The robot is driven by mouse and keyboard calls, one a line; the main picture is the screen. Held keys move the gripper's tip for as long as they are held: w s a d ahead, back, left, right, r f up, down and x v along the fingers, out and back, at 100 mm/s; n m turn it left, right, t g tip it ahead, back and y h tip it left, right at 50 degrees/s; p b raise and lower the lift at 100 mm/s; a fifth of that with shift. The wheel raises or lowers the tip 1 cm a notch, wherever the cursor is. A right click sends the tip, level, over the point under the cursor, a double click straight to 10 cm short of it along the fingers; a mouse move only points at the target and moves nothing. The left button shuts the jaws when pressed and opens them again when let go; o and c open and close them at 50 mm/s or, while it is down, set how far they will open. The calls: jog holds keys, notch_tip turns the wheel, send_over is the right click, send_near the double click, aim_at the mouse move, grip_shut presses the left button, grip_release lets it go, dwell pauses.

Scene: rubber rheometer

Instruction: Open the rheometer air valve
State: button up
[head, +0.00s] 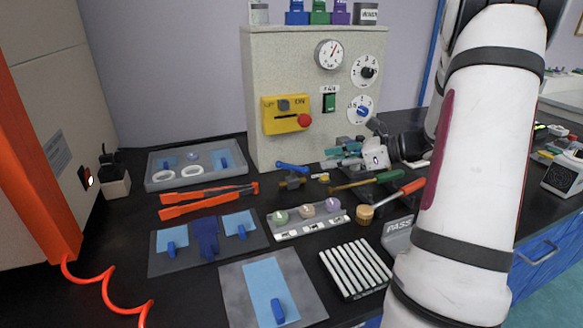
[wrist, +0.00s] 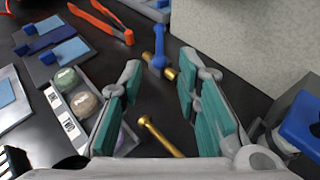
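The air valve is a small brass body with a blue lever (head: 292,167), lying on the dark bench in front of the grey machine. In the wrist view the blue lever (wrist: 159,42) points away from me, at an angle to the brass body (wrist: 162,72). My gripper (head: 336,157) is to the right of the valve in the head view. In the wrist view my gripper (wrist: 160,70) is open, with teal pads apart and nothing between them. The valve appears just beyond the fingertips, roughly centred; I see no contact.
A brass-shafted tool (wrist: 160,136) with a green handle lies under my gripper. Orange tongs (head: 205,200) and a sample tray (head: 318,229) lie near the valve. The grey machine (head: 285,95), with gauge and dials, rises behind. A grey tray (head: 153,184) stands at left.

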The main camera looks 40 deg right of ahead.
aim_at(296, 166)
jog(key=b+x, duration=0.2)
jog(key=x, duration=1)
jog(key=shift+w+f, duration=0.15)
jog(key=shift+w, duration=0.05)
grip_shut()
